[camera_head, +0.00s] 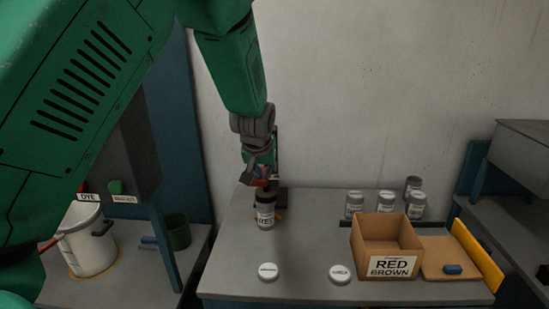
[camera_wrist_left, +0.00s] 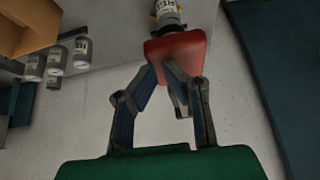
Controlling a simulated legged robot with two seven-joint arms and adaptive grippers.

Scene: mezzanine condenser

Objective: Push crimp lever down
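The crimp lever's red handle (camera_head: 257,180) is at the bench crimper, above a jar (camera_head: 266,216) with a dark cap and a white label. The handle (camera_wrist_left: 175,47) and jar (camera_wrist_left: 167,12) also show in the left wrist view. My left gripper (camera_head: 259,172) reaches down from above to the red handle. In the left wrist view its fingers (camera_wrist_left: 162,66) come together at the handle, with little gap between the tips. They look shut and empty, with the tips touching or very near the handle. My arm and gripper partly hide the crimper. My right gripper is not in view.
Two white round lids (camera_head: 268,272) (camera_head: 340,275) lie at the bench's front. An open cardboard box (camera_head: 388,240) labelled RED BROWN stands at right, with several jars (camera_head: 386,202) behind it. A white bucket (camera_head: 88,245) stands at left. The bench (camera_head: 305,240) is clear between jar and box.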

